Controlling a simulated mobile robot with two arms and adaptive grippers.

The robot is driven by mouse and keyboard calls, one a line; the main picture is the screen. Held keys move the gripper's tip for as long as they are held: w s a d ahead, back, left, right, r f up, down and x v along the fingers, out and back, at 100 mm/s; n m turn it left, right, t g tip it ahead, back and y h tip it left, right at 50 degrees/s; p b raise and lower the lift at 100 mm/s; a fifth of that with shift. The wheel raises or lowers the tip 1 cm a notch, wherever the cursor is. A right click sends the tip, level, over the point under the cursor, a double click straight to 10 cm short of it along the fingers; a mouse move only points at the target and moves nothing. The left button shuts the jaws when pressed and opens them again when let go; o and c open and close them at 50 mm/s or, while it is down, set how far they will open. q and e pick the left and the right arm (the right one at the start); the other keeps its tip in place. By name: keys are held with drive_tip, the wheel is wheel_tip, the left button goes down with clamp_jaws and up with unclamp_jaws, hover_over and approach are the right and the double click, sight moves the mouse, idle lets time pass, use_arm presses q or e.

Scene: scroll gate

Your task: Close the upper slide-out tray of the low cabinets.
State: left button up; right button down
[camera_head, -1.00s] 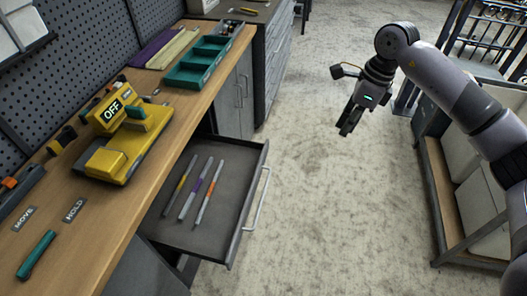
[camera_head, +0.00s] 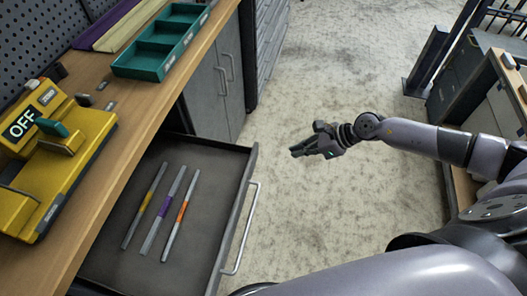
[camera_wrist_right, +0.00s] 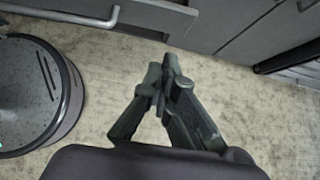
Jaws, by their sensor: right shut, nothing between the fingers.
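The upper slide-out tray (camera_head: 205,262) is pulled out from under the workbench, in the lower left of the head view. It is a dark grey drawer with a pale bar handle (camera_head: 243,232) on its front. Several coloured pens (camera_head: 160,212) lie in it. My right gripper (camera_head: 296,151) is shut and empty above the floor, to the right of the tray's far front corner, pointing left. It is apart from the tray. In the right wrist view its fingers (camera_wrist_right: 163,72) are together, with grey fronts and a handle (camera_wrist_right: 90,17) beyond them. My left gripper is out of view.
The wooden benchtop (camera_head: 140,125) holds a yellow device (camera_head: 62,165) marked OFF and a teal divided tray (camera_head: 163,42). Grey cabinet doors (camera_head: 213,90) stand beyond the tray. The speckled floor (camera_head: 340,70) is clear. A shelf unit (camera_head: 490,90) stands at right.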

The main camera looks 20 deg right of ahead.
drive_tip(key=w+a+f, duration=0.2)
drive_tip(key=w+a+f+p, duration=0.1)
drive_tip(key=a+f, duration=0.1)
drive_tip(key=a, duration=0.1)
drive_tip(key=w+a+f, duration=0.2)
drive_tip(key=a, duration=0.1)
drive_tip(key=shift+w+a+p, duration=0.1)
drive_tip(key=shift+w+p, duration=0.2)
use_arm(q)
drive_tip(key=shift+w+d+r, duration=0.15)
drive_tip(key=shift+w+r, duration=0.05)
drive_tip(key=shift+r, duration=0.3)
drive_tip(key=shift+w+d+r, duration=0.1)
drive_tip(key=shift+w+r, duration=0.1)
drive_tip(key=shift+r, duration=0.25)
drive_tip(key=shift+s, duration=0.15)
